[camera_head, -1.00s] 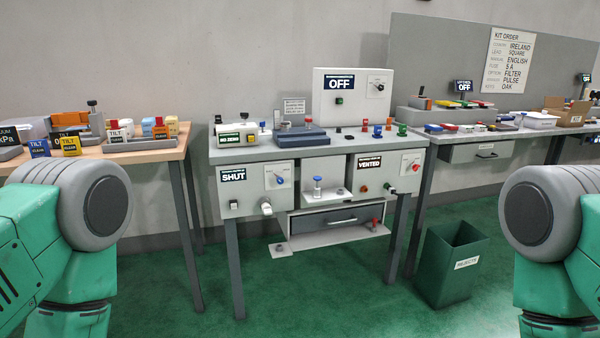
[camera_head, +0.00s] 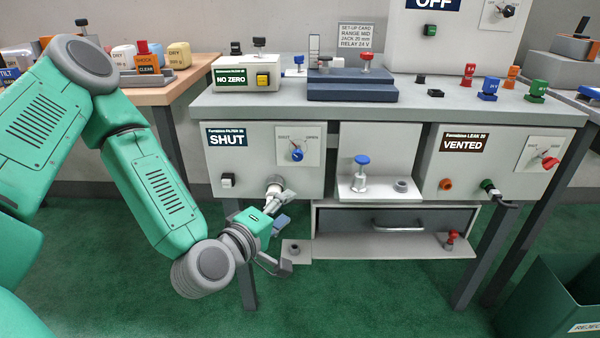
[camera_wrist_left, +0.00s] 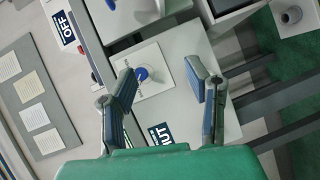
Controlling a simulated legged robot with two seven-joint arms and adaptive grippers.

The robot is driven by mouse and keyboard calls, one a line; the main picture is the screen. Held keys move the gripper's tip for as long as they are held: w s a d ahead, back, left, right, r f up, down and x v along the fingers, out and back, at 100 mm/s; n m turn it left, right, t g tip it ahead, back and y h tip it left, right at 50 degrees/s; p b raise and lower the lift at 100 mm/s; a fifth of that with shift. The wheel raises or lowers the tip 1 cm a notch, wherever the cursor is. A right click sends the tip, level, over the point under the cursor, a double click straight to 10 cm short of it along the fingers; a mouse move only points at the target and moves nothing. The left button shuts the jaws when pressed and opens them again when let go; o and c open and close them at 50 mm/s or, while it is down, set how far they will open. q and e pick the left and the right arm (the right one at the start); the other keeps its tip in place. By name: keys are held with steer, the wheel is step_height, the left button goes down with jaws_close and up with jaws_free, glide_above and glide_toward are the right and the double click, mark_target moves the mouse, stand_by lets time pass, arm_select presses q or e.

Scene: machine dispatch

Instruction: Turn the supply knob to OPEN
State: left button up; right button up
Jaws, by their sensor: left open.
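The supply knob (camera_head: 297,154) is a small blue dial on a white plate marked SHUT and OPEN, on the front of the left box (camera_head: 255,180) whose display (camera_head: 227,139) reads SHUT. The knob's white pointer mark is toward the upper left, on the SHUT side. My left gripper (camera_head: 282,222) is below the knob, in front of the box's lower edge, apart from the knob. In the left wrist view the blue knob (camera_wrist_left: 142,73) shows beyond and between the spread, empty fingers (camera_wrist_left: 162,82). My right gripper is out of view.
A pale round fitting (camera_head: 274,188) on the box is partly hidden behind the left gripper. A shelf with a blue-topped plunger (camera_head: 361,172) stands to the right, above a drawer (camera_head: 400,220). The VENTED box (camera_head: 490,165) is farther right. A green bin (camera_head: 550,290) stands lower right.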

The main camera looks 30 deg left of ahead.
mark_target(296, 158)
arm_select(q)
steer(key=a+r+n+t+y, duration=0.2)
steer(key=a+r+n+y, duration=0.1)
steer(key=a+r, duration=0.1)
steer(key=w+b, duration=0.1)
steer(key=w, duration=0.3)
steer(key=w+a+b, duration=0.1)
steer(key=w, duration=0.4)
steer(key=w+a+b, duration=0.1)
steer(key=w, duration=0.4)
steer(key=shift+f, duration=0.15)
jaws_close()
